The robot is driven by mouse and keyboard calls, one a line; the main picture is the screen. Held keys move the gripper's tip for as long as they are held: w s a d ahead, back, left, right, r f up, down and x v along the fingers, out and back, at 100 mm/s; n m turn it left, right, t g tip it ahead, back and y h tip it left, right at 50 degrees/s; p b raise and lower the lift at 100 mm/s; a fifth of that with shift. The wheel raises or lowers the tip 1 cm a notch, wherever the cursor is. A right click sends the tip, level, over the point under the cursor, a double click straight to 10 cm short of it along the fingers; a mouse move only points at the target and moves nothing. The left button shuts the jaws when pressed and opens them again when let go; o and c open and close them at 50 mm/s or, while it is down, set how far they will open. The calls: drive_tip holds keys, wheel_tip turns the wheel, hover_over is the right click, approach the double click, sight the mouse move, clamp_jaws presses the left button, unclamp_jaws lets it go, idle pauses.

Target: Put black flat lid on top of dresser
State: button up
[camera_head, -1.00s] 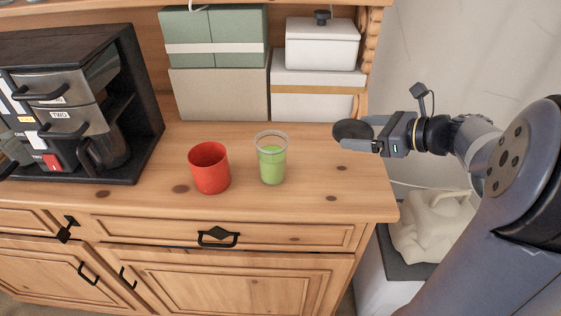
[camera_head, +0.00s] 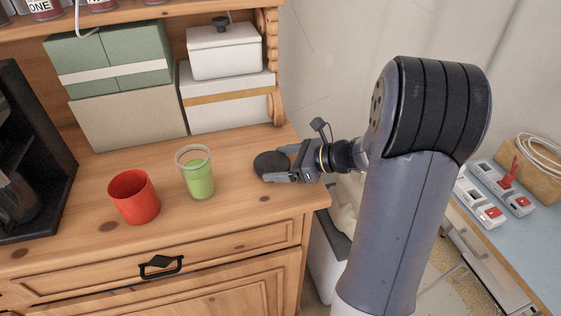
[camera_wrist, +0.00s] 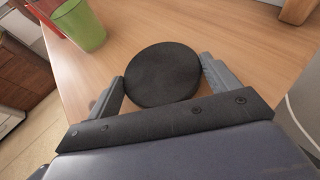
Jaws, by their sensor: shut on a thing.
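The black flat lid (camera_head: 268,165) is round and dark, and lies low over the right end of the wooden dresser top (camera_head: 235,212). My gripper (camera_head: 276,169) reaches in from the right and is shut on the lid. In the wrist view the lid (camera_wrist: 163,74) sits between the two grey fingers (camera_wrist: 165,85), which touch its sides. The lid looks about level with the dresser top. I cannot tell whether it touches the wood or is slightly above it.
A glass with green content (camera_head: 198,178) and a red cup (camera_head: 134,197) stand left of the lid. White boxes (camera_head: 228,101) and green boxes (camera_head: 112,60) stand behind. The dresser top's right edge is near my gripper. A blue-topped table (camera_head: 535,235) stands at the right.

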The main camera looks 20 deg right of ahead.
drive_tip(key=shift+f, duration=0.15)
drive_tip(key=o, duration=0.9)
drive_tip(key=shift+c, duration=0.2)
drive_tip(key=shift+r, duration=0.2)
drive_tip(key=b+v, duration=0.1)
drive_tip(key=v, duration=1.1)
